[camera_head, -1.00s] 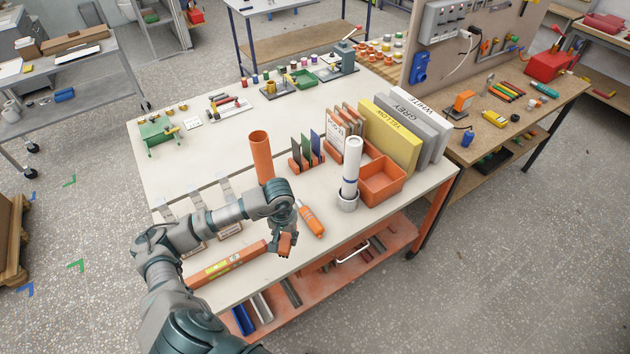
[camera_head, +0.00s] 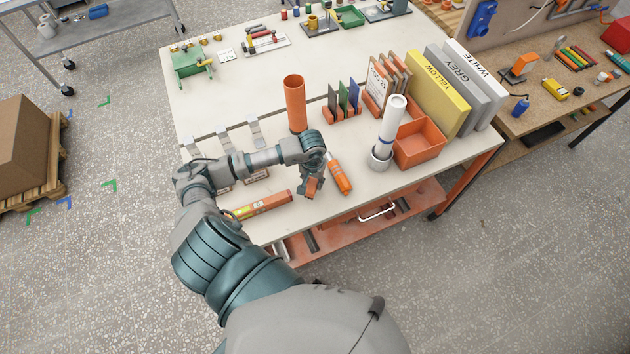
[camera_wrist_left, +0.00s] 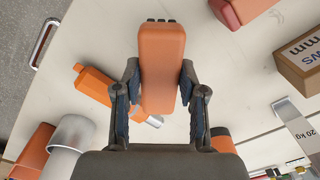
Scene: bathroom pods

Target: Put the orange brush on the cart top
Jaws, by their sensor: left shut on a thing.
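My left gripper (camera_head: 313,185) is shut on the orange brush (camera_wrist_left: 162,65), a rounded orange block with small dark tips at its far end in the left wrist view. In the head view the brush (camera_head: 312,188) is small and partly hidden by the fingers. It is over the front part of the white workbench, left of an orange bottle; I cannot tell how high. A grey wheeled cart (camera_head: 75,22) stands at the upper left, apart from the bench, with its top partly cut off by the frame. My right gripper is not in view.
The orange bottle (camera_head: 341,175), a long orange box (camera_head: 262,205), an orange tube (camera_head: 295,105) and an orange bin (camera_head: 418,145) are on the workbench (camera_head: 225,95). A blue roll (camera_head: 98,11) lies on the cart. A cardboard box (camera_head: 25,135) on a pallet stands left. Speckled floor (camera_head: 125,90) lies between.

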